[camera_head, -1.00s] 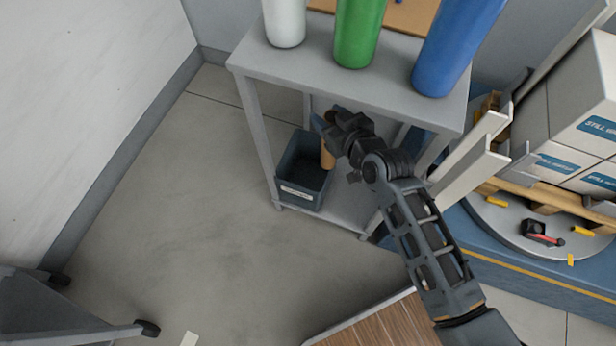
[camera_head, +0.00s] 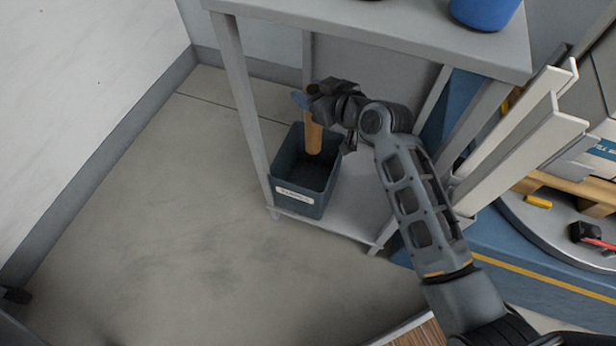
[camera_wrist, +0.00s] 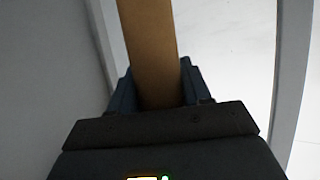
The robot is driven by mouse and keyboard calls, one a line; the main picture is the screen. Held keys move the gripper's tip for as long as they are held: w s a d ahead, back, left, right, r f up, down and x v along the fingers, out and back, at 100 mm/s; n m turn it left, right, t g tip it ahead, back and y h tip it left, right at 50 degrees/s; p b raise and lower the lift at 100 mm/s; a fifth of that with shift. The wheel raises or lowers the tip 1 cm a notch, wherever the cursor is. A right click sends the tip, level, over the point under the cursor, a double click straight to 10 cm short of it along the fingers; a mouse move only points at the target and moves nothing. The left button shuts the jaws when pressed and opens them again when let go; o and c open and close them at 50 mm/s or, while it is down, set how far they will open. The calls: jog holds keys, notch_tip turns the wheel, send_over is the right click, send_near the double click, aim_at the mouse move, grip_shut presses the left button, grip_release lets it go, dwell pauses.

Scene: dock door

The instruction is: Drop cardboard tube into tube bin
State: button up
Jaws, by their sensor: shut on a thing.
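The brown cardboard tube (camera_head: 313,136) hangs upright from my gripper (camera_head: 312,103), its lower end over or just inside the mouth of the tube bin. My gripper is shut on the tube. The tube also fills the middle of the wrist view (camera_wrist: 150,45), between the fingers. The tube bin (camera_head: 298,200) is a dark blue-grey open box with a pale label on its front. It stands on the left of the lower shelf. The label is too small to read. How deep the tube's lower end sits cannot be told.
A rack leg (camera_head: 240,100) stands left of the bin. Pale upright boards (camera_head: 520,125) lean at the right. The floor (camera_head: 150,220) at the left is clear.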

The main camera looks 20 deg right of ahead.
jog(key=shift+f+b, duration=2.35)
jog(key=shift+f, duration=0.55)
jog(key=o, duration=1.4)
